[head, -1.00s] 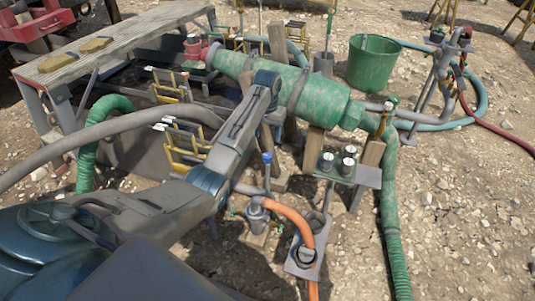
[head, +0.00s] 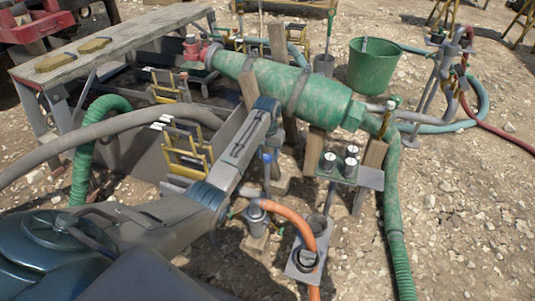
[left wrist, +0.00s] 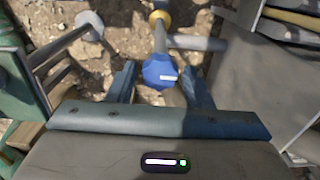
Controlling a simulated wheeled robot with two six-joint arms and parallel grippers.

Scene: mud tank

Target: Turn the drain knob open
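The drain knob is a small blue knob with a white mark (left wrist: 162,74), seen near the middle of the left wrist view. It also shows in the head view (head: 267,157), on top of a thin upright stem. My left gripper (left wrist: 160,84) is open, with one finger on each side of the knob in the left wrist view. A gap shows between each finger and the knob, and I cannot tell how far above it the fingers are. In the head view my left arm hides most of the gripper. My right gripper is not in view.
A big green cylinder (head: 310,95) lies just behind the knob. An orange hose (head: 297,222) and a grey pipe fitting (head: 255,215) are in front of it. A small stand with black-and-white knobs (head: 340,165) is to the right. Gravel ground is open further right.

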